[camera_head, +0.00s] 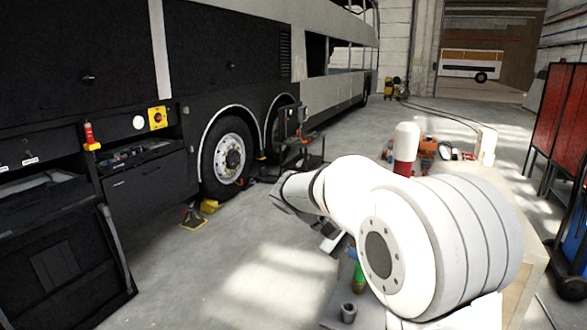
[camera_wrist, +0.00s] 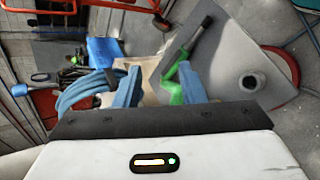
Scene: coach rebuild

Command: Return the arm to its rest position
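My white arm (camera_head: 420,240) fills the lower right of the head view, bent and reaching left over a workbench. The dark end of the arm points toward the coach's side, and the fingers are hard to make out there. In the wrist view my gripper (camera_wrist: 160,78) has its two blue fingers clearly apart, with nothing seen held between them. A green tool with a black shaft (camera_wrist: 186,52) lies beyond, close by the right finger; whether they touch cannot be told.
The coach (camera_head: 200,60) stands along the left, with an open hatch (camera_head: 70,265) low at the front. A grey cup (camera_head: 348,312) and a green item (camera_head: 358,278) stand by my arm. Red cabinets (camera_head: 553,110) stand at right.

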